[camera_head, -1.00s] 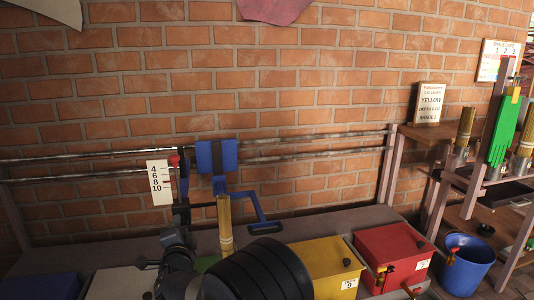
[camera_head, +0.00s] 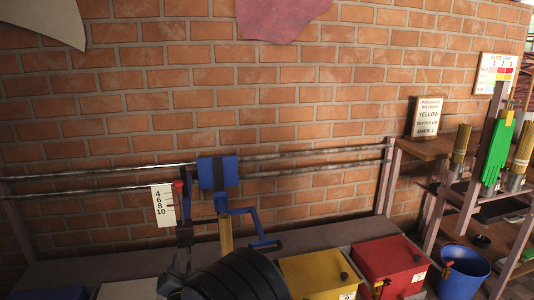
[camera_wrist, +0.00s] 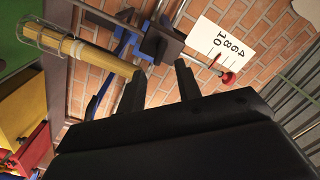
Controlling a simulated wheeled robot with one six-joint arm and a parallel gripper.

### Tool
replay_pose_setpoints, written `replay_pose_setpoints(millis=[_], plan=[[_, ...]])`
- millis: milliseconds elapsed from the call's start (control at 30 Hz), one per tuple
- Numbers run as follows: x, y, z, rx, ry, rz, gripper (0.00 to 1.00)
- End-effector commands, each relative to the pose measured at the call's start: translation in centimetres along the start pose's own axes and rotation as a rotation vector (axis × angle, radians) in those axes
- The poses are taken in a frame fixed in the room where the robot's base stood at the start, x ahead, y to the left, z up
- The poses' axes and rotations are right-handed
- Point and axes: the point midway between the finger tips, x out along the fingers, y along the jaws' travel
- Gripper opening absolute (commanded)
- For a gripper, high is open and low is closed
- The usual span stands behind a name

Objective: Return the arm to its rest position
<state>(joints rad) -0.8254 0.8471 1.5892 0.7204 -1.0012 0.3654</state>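My arm's black rounded links fill the bottom centre of the head view. My gripper (camera_wrist: 160,86) shows in the wrist view as two dark fingers standing apart with nothing between them. Behind the fingers are the brick wall and a blue-and-black rail fixture (camera_wrist: 160,42). A tan bundle of sticks (camera_wrist: 80,46) with a wire cage lies to the left of the fingers in that view, apart from them. In the head view the bundle (camera_head: 226,236) stands upright just behind my arm, partly hidden by it.
A blue fixture (camera_head: 218,172) and a number card (camera_head: 163,205) hang at the wall rails. A yellow box (camera_head: 312,268) and a red box (camera_head: 388,262) stand right of my arm. A blue bucket (camera_head: 464,268) is at far right.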

Motion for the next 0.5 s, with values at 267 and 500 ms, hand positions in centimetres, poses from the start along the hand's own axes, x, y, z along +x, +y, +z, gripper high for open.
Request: replay_pose_setpoints(millis=[267, 500], plan=[[-4.7, -0.1, 0.0, 0.000, -0.002, 0.000, 0.33], [-4.2, 0.7, -1.2, -0.019, -0.032, 0.018, 0.33]])
